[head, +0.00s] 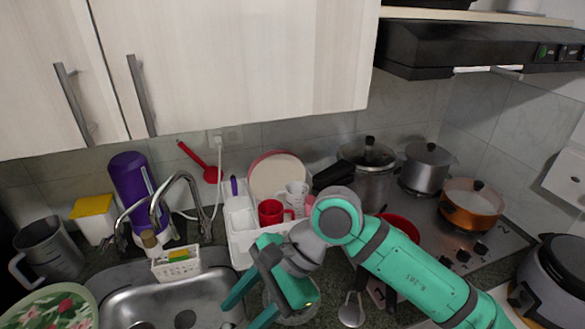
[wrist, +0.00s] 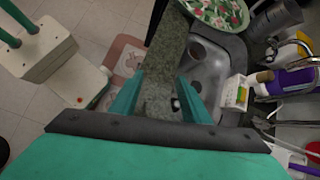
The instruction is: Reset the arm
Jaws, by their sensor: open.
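My teal gripper (head: 240,313) points down and left at the front edge of the sink, in the lower middle of the head view. Its two fingers are spread apart with nothing between them. In the wrist view the gripper (wrist: 160,85) shows both fingers apart, above a strip of speckled counter (wrist: 158,82) next to the sink. My arm is bent and reaches in from the lower right, over the counter. It hides part of the counter and the things behind it.
The steel sink (head: 215,285) holds a white sponge caddy (head: 177,263) at its back rim. A white rack with a red mug (head: 271,211) stands behind the gripper. Pots, including a copper one (head: 470,208), stand on the stove. Cabinets (head: 230,60) hang above. A patterned plate (head: 50,308) is left.

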